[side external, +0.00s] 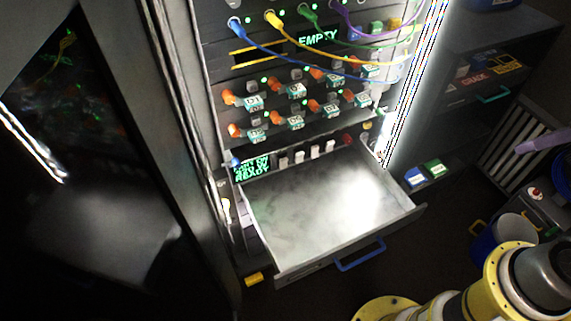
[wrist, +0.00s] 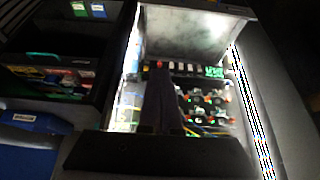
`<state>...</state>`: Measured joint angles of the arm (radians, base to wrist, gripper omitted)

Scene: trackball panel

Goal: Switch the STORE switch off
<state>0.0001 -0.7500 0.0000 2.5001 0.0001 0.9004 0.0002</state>
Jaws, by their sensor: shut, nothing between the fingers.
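The wrist view shows the panel upside down, with the white switches (wrist: 188,69) and the display (wrist: 213,71) near the top. My gripper (wrist: 162,78) is shut and empty, its dark fingers pointing toward the panel and covering part of it. The side view does not show my gripper.
The pulled-out drawer (side external: 290,264) with its blue handle (side external: 360,254) juts out below the switches. Orange connectors (side external: 237,130) and hanging cables (side external: 300,69) fill the rack above. A dark shelf unit (side external: 466,55) stands at right. A blue bin (side external: 490,243) stands near the lower right.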

